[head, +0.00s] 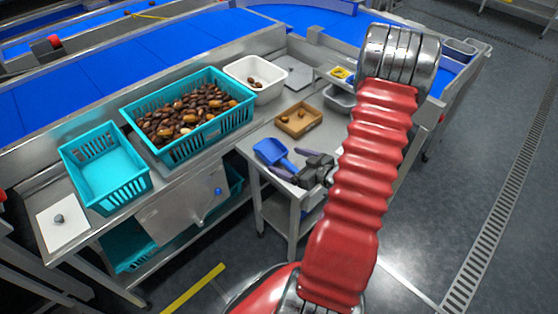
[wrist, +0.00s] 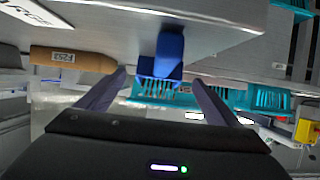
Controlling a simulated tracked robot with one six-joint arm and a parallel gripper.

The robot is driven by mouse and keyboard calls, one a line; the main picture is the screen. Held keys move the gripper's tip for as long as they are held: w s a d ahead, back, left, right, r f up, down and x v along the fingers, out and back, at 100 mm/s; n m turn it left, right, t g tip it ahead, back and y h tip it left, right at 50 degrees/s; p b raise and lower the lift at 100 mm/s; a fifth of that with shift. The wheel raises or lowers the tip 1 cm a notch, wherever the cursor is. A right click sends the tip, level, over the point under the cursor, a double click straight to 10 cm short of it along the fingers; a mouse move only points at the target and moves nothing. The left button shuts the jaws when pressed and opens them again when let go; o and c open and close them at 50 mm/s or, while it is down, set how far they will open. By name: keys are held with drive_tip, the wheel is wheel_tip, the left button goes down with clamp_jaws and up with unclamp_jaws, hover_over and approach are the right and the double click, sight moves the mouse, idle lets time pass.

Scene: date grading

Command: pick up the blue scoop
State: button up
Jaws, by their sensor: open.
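The blue scoop (head: 268,151) lies on the small metal side table, its handle towards my gripper. My gripper (head: 288,163) is open at the table's front part, its dark purple fingers on either side of the handle end in the head view. In the wrist view the scoop (wrist: 168,55) shows between and just past the fingertips of my gripper (wrist: 160,77). Nothing is held. Whether a finger touches the handle, I cannot tell.
A brown tray (head: 291,131) with a few dates stands behind the scoop; it also shows in the wrist view (wrist: 75,59). A white tub (head: 240,88), a teal crate (head: 172,157) full of dates and an empty teal crate (head: 122,198) stand to the left.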

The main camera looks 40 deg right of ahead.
sight(281, 158)
drive_tip(key=shift+x, duration=2.5)
drive_tip(key=shift+c, duration=0.4)
drive_tip(key=c, duration=1.3)
drive_tip(key=shift+r, duration=0.1)
drive_tip(key=shift+r, duration=4.9)
